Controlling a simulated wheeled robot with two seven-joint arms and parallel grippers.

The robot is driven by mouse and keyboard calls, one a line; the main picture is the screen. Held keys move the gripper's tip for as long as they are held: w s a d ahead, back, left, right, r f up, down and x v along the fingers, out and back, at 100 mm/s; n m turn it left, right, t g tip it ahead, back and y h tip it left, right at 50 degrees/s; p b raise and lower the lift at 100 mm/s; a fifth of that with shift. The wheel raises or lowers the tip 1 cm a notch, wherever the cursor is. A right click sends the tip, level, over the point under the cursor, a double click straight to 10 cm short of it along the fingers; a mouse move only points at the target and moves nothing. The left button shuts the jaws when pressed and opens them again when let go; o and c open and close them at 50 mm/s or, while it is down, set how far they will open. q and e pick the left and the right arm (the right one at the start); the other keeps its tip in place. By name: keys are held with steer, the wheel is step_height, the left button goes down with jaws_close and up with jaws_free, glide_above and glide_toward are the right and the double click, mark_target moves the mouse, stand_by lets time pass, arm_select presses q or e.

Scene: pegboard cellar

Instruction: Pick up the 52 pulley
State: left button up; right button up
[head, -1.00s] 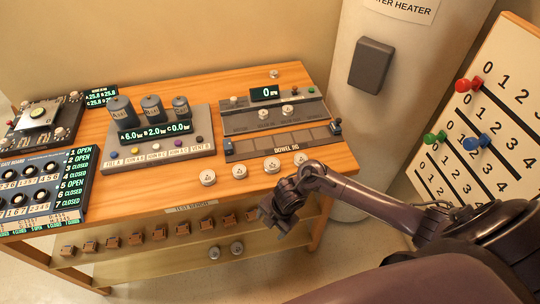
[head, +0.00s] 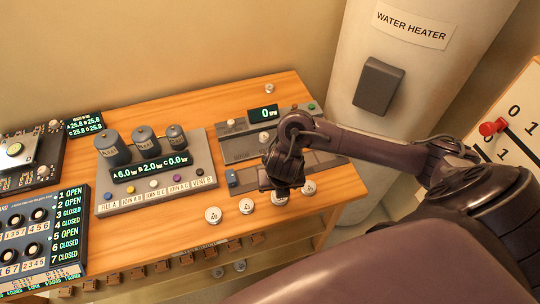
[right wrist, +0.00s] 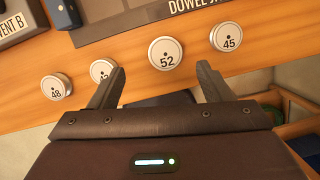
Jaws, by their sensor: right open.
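The 52 pulley (right wrist: 165,53) is a small white disc marked 52, lying flat near the front edge of the wooden table. In the head view the 52 pulley (head: 280,198) is third from the left in the row, partly behind my gripper. My right gripper (right wrist: 160,82) is open and empty. Its fingertips point toward the 52 pulley and lie apart on either side, just short of it in the picture. In the head view my right gripper (head: 284,184) hangs over the front part of the table. My left gripper is not in view.
Beside it are the 45 pulley (right wrist: 226,37), the 48 pulley (right wrist: 56,87) and another pulley (right wrist: 102,69) partly hidden by a finger. The dowel jig (head: 240,140) stands behind. A valve panel (head: 160,197) is left. The water heater (head: 420,60) is right.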

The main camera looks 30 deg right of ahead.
mark_target(281, 201)
steer(key=shift+b+x, duration=0.7)
steer(key=shift+x, duration=0.25)
steer(key=shift+s+d+f+b, duration=0.15)
steer(key=shift+f+b, duration=0.2)
steer(key=shift+f, duration=0.2)
steer(key=shift+s+d+f+b, duration=0.15)
steer(key=shift+f+b, duration=0.2)
steer(key=shift+f, duration=0.25)
steer(key=shift+x, duration=1.2)
steer(key=shift+w+f+b, duration=0.15)
steer(key=shift+f+b, duration=0.15)
steer(key=shift+f, duration=0.05)
steer(key=shift+w+d+f, duration=0.1)
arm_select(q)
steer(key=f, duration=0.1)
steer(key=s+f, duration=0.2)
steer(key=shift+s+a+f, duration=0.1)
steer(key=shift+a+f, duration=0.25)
arm_select(e)
steer(key=c, duration=1.1)
